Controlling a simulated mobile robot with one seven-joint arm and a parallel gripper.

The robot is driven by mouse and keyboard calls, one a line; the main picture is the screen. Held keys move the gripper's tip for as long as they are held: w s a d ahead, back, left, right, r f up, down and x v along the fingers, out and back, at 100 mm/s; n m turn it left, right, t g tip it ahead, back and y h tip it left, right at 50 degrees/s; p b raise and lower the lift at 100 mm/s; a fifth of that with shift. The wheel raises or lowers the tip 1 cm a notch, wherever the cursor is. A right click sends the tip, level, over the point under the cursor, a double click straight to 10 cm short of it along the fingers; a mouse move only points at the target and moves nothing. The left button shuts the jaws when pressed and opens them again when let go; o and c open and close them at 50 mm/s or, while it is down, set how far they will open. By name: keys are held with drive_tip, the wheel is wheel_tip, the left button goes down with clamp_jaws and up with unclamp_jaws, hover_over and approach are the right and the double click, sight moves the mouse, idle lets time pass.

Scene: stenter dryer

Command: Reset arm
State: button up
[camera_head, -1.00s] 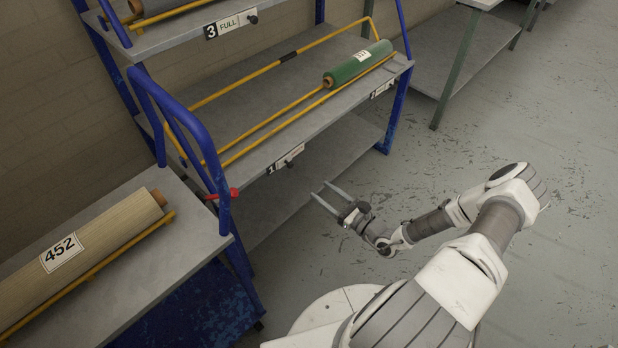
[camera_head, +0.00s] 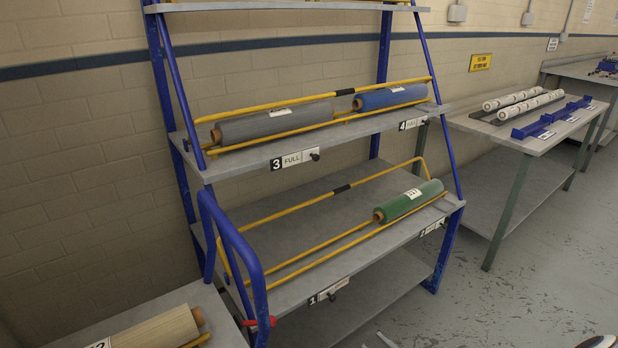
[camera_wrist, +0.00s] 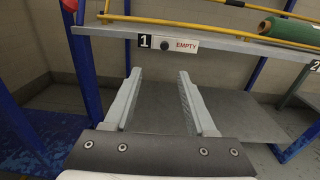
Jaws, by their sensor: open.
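My gripper (camera_wrist: 159,76) is open and empty in the wrist view, its two grey fingers pointing forward with a clear gap between them. It is in front of the blue-framed rack, with the shelf edge bearing label 1 "EMPTY" (camera_wrist: 168,43) above and beyond the fingertips. In the head view only a sliver of a finger shows at the bottom edge, and a small white piece of my arm at the lower right corner. The rest of my arm is out of view.
The rack's middle shelf (camera_head: 300,215) holds a green roll (camera_head: 408,201); its upper shelf holds a grey roll (camera_head: 275,122) and a blue roll (camera_head: 391,97). A beige roll (camera_head: 160,330) lies at lower left. A side table (camera_head: 560,140) bears white rolls. The floor (camera_head: 530,265) at right is clear.

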drive_tip(key=s+a+r+n+g, duration=0.25)
drive_tip(key=r+n+g, duration=0.25)
drive_tip(key=r+n, duration=0.25)
drive_tip(key=s+a+r+n+g, duration=0.1)
drive_tip(key=a+r+n+g, duration=0.2)
drive_tip(key=r+n+g, duration=0.45)
drive_tip(key=s+a+r+n+g, duration=0.25)
drive_tip(key=r+n, duration=0.25)
drive_tip(key=r, duration=0.4)
drive_tip(key=s+r+n+t+h, duration=0.3)
drive_tip(key=s+r+n+h, duration=0.25)
drive_tip(key=r, duration=0.35)
drive_tip(key=s+r+n+t+h, duration=0.2)
drive_tip(key=s+r+n+h, duration=0.2)
drive_tip(key=s+r, duration=0.45)
wheel_tip(320, 180, up, 17)
drive_tip(key=w+p, duration=0.1)
drive_tip(key=p, duration=1.5)
drive_tip(key=shift+w+a, duration=0.2)
drive_tip(key=shift+w, duration=0.1)
drive_tip(key=shift+w, duration=0.1)
